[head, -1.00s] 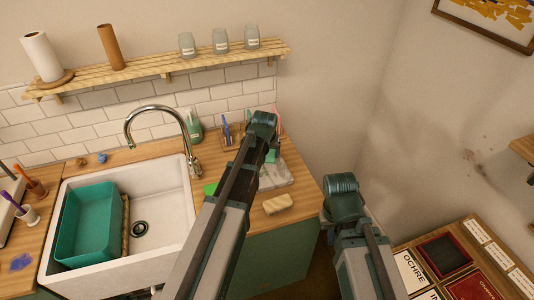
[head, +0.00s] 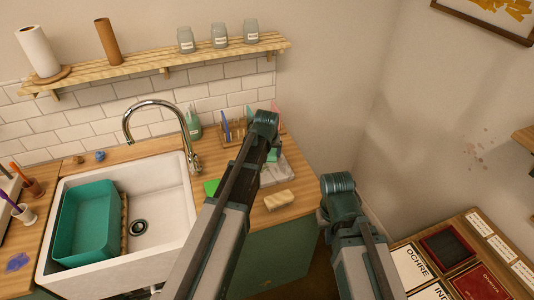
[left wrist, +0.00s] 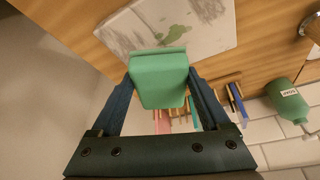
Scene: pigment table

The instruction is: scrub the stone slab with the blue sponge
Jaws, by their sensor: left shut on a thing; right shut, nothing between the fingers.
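The stone slab (head: 291,167) lies on the wooden counter right of the sink, partly behind my left arm. In the left wrist view the pale slab (left wrist: 213,38) has grey veins and a green smear (left wrist: 176,31). My left gripper (left wrist: 160,85) is shut on a sponge-like block (left wrist: 160,80), which looks mint green rather than blue. The block overlaps the slab's edge in the left wrist view; I cannot tell if they touch. In the head view my left forearm hides most of that gripper. My right arm shows at the lower right, but its fingers are out of sight.
A cream block (head: 279,199) lies in front of the slab and a bright green piece (head: 211,187) left of it. A rack (head: 233,133) with upright tools and a green bottle (head: 193,124) stand behind. The sink (head: 165,200) with a teal tub (head: 88,220) is left.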

